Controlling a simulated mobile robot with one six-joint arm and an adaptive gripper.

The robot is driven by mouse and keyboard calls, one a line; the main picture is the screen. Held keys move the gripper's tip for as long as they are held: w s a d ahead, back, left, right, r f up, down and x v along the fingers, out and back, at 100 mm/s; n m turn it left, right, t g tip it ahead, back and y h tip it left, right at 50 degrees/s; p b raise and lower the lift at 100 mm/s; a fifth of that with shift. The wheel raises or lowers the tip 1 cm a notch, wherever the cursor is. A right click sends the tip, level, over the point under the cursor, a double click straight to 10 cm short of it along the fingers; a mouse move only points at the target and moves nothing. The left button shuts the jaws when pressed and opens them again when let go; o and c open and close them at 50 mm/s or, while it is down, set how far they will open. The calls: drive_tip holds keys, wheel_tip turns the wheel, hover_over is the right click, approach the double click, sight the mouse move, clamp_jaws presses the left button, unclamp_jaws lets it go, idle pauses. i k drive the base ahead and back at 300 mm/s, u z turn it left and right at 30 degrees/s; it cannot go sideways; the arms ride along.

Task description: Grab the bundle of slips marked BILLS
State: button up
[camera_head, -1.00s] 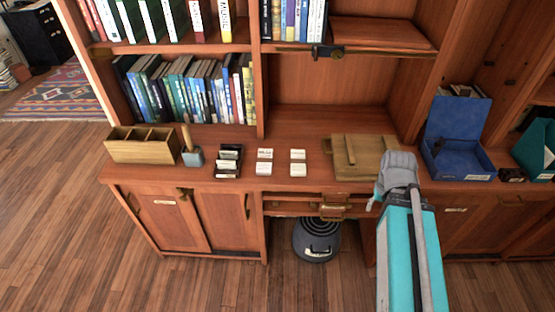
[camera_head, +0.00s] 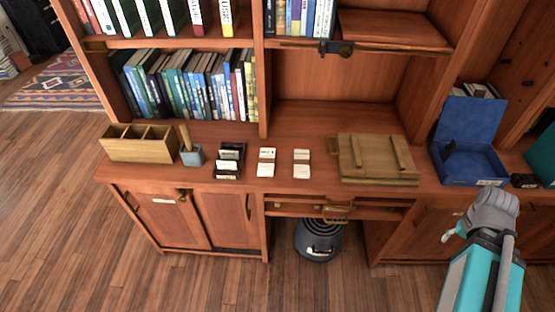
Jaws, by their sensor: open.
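Small white bundles of slips lie on the wooden counter in two short columns. The left column has a back bundle (camera_head: 267,154) and a front bundle (camera_head: 265,170). The right column has a back bundle (camera_head: 301,155) and a front bundle (camera_head: 301,171). Their markings are too small to read, so I cannot tell which says BILLS. A dark tray (camera_head: 241,163) left of them also holds pale slips. My gripper (camera_head: 449,235) is at the lower right, in front of the cabinet and well away from the slips. Its jaws are mostly hidden by my wrist; it is open, with nothing seen in it.
A wooden divided box (camera_head: 140,150) and a blue-grey pot with a handle (camera_head: 192,157) stand left. A slatted wooden board or crate (camera_head: 376,160) lies right of the slips, then an open blue box (camera_head: 470,165). A shelf overhangs behind; a dark bin (camera_head: 318,243) sits below.

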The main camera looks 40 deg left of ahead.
sight(266, 158)
drive_tip(key=z, duration=0.15)
drive_tip(key=k, duration=1.4)
drive_tip(key=u, duration=1.15)
drive_tip(key=i, duration=0.85)
drive_tip(key=u, duration=0.15)
